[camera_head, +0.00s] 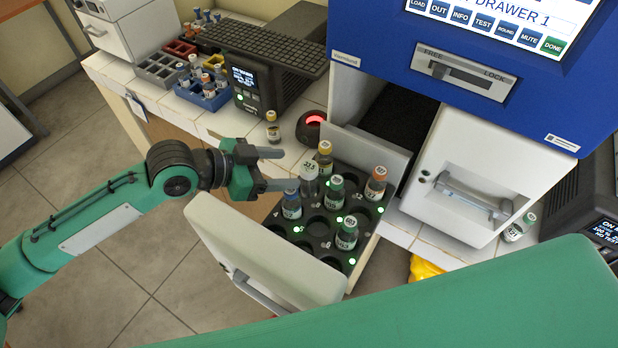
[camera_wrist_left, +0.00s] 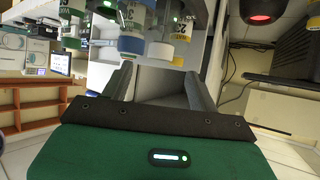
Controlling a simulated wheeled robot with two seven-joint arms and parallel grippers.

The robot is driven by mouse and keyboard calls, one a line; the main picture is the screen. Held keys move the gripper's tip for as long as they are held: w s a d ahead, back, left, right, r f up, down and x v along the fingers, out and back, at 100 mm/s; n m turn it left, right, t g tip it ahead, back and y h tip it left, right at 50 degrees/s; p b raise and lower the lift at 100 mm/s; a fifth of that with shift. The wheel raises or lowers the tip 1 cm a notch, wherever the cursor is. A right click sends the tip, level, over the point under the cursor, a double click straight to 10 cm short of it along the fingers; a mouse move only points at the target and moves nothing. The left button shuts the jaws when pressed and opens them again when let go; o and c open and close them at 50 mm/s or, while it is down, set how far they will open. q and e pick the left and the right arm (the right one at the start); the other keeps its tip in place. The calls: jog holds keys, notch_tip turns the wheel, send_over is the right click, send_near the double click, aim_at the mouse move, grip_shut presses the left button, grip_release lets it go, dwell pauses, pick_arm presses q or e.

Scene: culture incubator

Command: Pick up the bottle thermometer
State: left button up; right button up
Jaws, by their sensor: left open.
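An open drawer (camera_head: 225,232) holds several capped bottles in a black rack. My right gripper is out of view.
A loose bottle (camera_head: 273,130) and a red-glowing device (camera_head: 313,118) stand on the tiled bench behind. The blue incubator (camera_head: 400,62) and a closed drawer (camera_head: 465,185) lie right.

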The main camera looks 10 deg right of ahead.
aim_at(306, 167)
pick_arm(q)
jog(key=shift+p+x, duration=0.9)
jog(key=shift+x, duration=2)
jog(key=c, duration=1.3)
grip_shut()
jog(key=shift+r, duration=0.1)
